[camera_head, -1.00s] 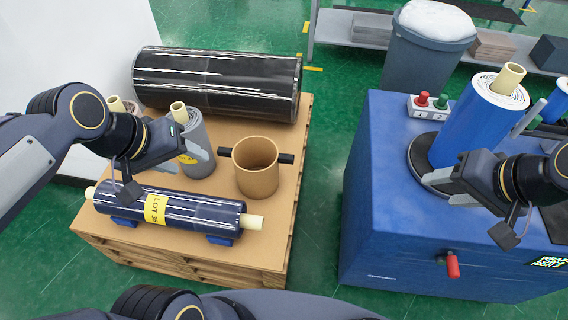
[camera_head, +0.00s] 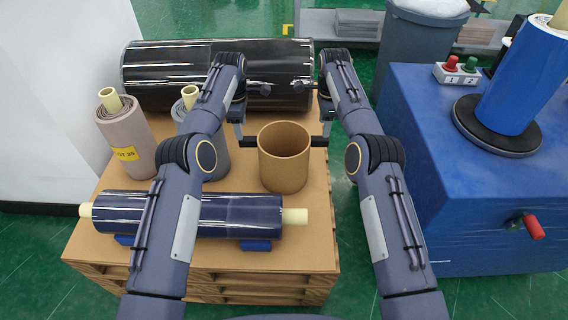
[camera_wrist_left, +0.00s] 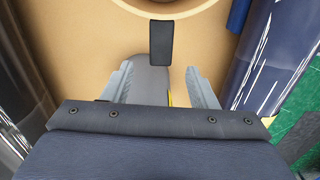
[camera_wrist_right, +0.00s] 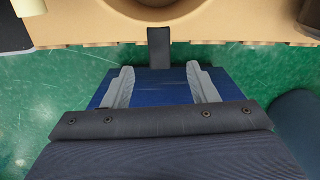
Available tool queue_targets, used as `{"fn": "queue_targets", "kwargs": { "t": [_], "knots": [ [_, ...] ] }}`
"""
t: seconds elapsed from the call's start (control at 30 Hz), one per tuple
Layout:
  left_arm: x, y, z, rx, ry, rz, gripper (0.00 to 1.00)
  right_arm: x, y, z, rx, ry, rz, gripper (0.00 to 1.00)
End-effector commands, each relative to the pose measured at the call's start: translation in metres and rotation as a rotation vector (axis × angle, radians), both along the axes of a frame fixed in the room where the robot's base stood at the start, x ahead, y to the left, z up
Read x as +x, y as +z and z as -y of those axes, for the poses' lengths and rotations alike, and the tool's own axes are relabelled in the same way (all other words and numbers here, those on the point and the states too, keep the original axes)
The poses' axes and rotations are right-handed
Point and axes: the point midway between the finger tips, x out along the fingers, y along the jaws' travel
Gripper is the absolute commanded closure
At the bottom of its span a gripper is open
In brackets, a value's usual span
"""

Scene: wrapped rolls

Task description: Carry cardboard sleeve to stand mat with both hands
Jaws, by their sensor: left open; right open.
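The tan cardboard sleeve (camera_head: 284,165) stands upright and open-topped on the cardboard-topped pallet, with a black handle on each side. My left gripper (camera_head: 240,128) is at its left, open and empty, by the left handle. In the left wrist view that handle (camera_wrist_left: 160,44) lies just beyond the open fingers (camera_wrist_left: 163,80). My right gripper (camera_head: 327,126) is at its right, open and empty, by the right handle. In the right wrist view that handle (camera_wrist_right: 159,48) lies beyond the open fingers (camera_wrist_right: 161,82). I cannot make out the stand mat now.
A large black wrapped roll (camera_head: 150,75) lies behind the sleeve and a dark blue wrapped roll (camera_head: 240,215) lies in front. Upright rolls (camera_head: 125,140) stand left. A gap of green floor separates the pallet (camera_head: 290,252) from the blue cabinet (camera_head: 430,200), which bears a blue roll (camera_head: 520,80).

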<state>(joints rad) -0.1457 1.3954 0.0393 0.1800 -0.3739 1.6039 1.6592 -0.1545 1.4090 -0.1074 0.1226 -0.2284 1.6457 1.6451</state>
Motion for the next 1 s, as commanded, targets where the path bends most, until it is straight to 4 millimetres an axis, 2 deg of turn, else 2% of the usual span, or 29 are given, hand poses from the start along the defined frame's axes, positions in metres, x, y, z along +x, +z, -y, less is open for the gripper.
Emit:
{"fn": "queue_targets", "kwargs": {
  "t": [0.03,0.1,0.57,1.0],
  "knots": [
    [0.0,-0.015,0.004,0.005,0.023,-0.006,0.47,0.001,-0.014,-0.006,-0.007,-0.017,-0.003,0.47],
    [0.0,-0.023,0.007,0.01,0.046,-0.012,0.47,0.0,-0.021,-0.01,-0.012,-0.036,-0.006,0.47],
    [0.0,-0.032,0.008,0.013,0.058,-0.016,0.47,0.0,-0.03,-0.011,-0.015,-0.047,-0.011,0.47],
    [0.0,-0.093,0.008,0.012,0.057,-0.015,0.47,0.0,-0.091,-0.011,-0.015,-0.046,-0.011,0.47]
  ]
}}
